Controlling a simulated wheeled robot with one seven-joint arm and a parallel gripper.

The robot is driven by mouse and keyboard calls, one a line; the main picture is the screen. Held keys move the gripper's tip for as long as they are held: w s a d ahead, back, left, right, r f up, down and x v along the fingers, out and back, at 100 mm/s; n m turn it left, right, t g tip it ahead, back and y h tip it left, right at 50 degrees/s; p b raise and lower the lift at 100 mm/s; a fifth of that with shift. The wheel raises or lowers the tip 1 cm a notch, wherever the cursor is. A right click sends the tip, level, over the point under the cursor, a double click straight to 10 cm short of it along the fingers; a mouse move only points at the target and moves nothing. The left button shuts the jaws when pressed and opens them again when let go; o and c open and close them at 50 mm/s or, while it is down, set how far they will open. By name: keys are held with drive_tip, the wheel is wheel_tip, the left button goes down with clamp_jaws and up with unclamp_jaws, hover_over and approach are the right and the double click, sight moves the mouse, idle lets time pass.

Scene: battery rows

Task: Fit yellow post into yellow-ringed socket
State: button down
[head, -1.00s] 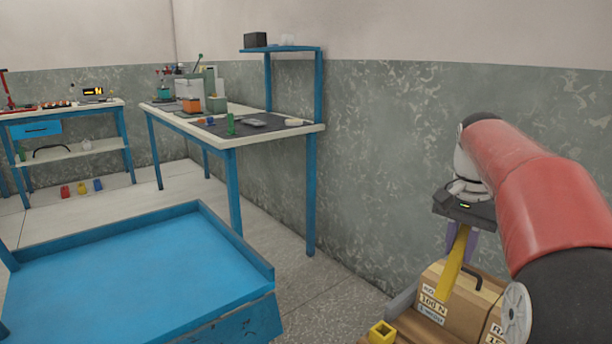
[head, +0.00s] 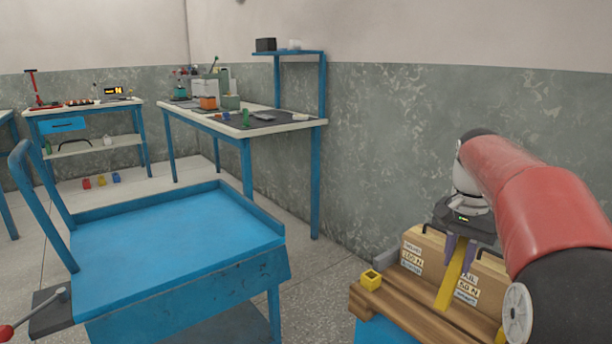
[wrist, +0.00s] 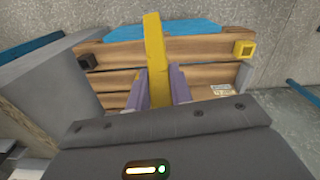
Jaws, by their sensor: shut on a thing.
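My gripper (head: 459,256) is shut on the yellow post (head: 449,290), a long flat-sided bar slanting down past the fingers. In the wrist view the post (wrist: 156,45) stands between the two purple fingers (wrist: 158,88) and reaches across the wooden slats toward the blue surface. The yellow-ringed socket (head: 371,280) is a square yellow collar with a dark opening at the left end of the wooden rack in the head view. In the wrist view the socket (wrist: 245,49) is on the right, apart from the post.
The wooden rack (head: 415,305) has a black-ringed socket (wrist: 86,61) at its other end. Labelled boxes (head: 428,252) stand behind the post. A blue cart (head: 180,235) stands left of the rack. A white-topped workbench (head: 235,127) is farther back along the wall.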

drive_tip(key=w+a+f+n, duration=0.2)
drive_tip(key=a+f, duration=0.1)
drive_tip(key=f, duration=0.6)
drive_tip(key=w+a+f+n, duration=0.2)
drive_tip(key=f, duration=0.6)
drive_tip(key=s+a+f+n, duration=0.2)
drive_tip(key=a+f, duration=0.2)
drive_tip(key=f, duration=0.6)
drive_tip(key=s+a+f+n, duration=0.2)
drive_tip(key=a+f, duration=0.2)
drive_tip(key=f, duration=0.6)
drive_tip(key=shift+s+a+n, duration=0.25)
drive_tip(key=shift+n, duration=0.15)
